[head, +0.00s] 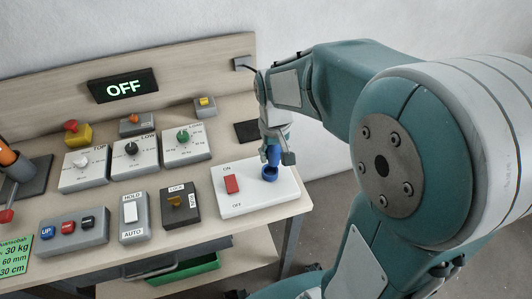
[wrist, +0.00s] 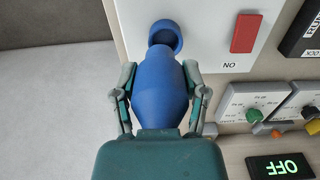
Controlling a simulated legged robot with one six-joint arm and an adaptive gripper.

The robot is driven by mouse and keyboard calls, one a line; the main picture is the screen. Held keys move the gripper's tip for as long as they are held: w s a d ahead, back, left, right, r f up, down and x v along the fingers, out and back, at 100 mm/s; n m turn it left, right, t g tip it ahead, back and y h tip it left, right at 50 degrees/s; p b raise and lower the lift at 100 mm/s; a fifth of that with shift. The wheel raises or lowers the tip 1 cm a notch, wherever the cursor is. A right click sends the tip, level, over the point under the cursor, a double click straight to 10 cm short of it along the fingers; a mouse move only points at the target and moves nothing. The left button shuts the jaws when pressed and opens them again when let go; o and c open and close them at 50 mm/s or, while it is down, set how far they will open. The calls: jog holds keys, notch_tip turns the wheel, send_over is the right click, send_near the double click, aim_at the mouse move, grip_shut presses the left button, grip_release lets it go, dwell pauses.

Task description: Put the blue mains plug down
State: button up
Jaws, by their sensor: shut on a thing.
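The blue mains plug (wrist: 160,95) is between the two fingers of my gripper (wrist: 160,78), which is shut on it. The plug also shows in the head view (head: 273,154), partly hidden by my gripper. A round blue socket (head: 269,174) stands on the white panel (head: 246,205) below the plug. In the wrist view the socket (wrist: 166,34) has a dark open mouth, just beyond the plug's front end. The plug appears outside it; I cannot tell whether they touch.
A red switch (head: 231,184) sits left of the socket on the panel. Several control boxes, knobs and buttons fill the bench to the left. A display (head: 122,86) reads OFF. A green bin (head: 183,269) is below. The bench's right edge is close to the panel.

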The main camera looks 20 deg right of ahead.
jog(key=shift+w+a+f, duration=0.15)
jog(key=shift+w+f, duration=0.15)
jog(key=shift+f, duration=0.05)
jog(key=shift+w+a+f, duration=0.1)
jog(key=shift+w+f, duration=0.05)
jog(key=shift+f, duration=0.8)
jog(key=shift+w+a+f, duration=0.1)
jog(key=shift+f, duration=0.85)
jog(key=o, duration=1.2)
jog(key=shift+c, duration=0.2)
notch_tip(320, 180, up, 12)
jog(key=shift+f, duration=0.25)
jog(key=shift+s+r, duration=0.3)
jog(key=shift+r, duration=0.2)
jog(key=s+r+t, duration=0.2)
jog(key=s+t, duration=0.3)
jog(key=s, duration=0.8)
jog(key=shift+s+r+t, duration=0.3)
jog(key=shift+s+r, duration=0.1)
